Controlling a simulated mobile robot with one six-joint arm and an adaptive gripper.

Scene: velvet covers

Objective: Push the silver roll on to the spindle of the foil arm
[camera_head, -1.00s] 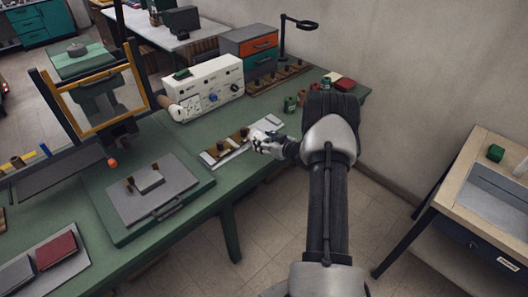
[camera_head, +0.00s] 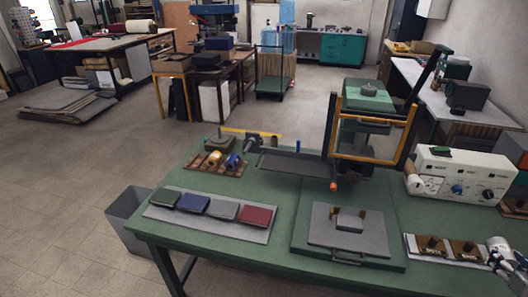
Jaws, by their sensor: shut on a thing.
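A small wooden rack (camera_head: 204,169) at the back left of the green bench bears a gold roll (camera_head: 214,158) and a blue roll (camera_head: 233,161). I cannot pick out a silver roll for certain. A dark round part (camera_head: 252,144) sits by a thin yellow bar (camera_head: 262,134) behind the rack; I cannot tell whether it belongs to the foil arm, and no bare spindle is clear. My gripper (camera_head: 501,249) is at the right edge, low over the pale strip (camera_head: 416,253) with brown blocks.
A grey mat (camera_head: 165,213) with several coloured covers lies front left. A press with a yellow frame (camera_head: 375,132) and a flat plate (camera_head: 349,226) stands mid-bench. A white control box (camera_head: 462,173) is at the right. Bare green bench lies around the rack.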

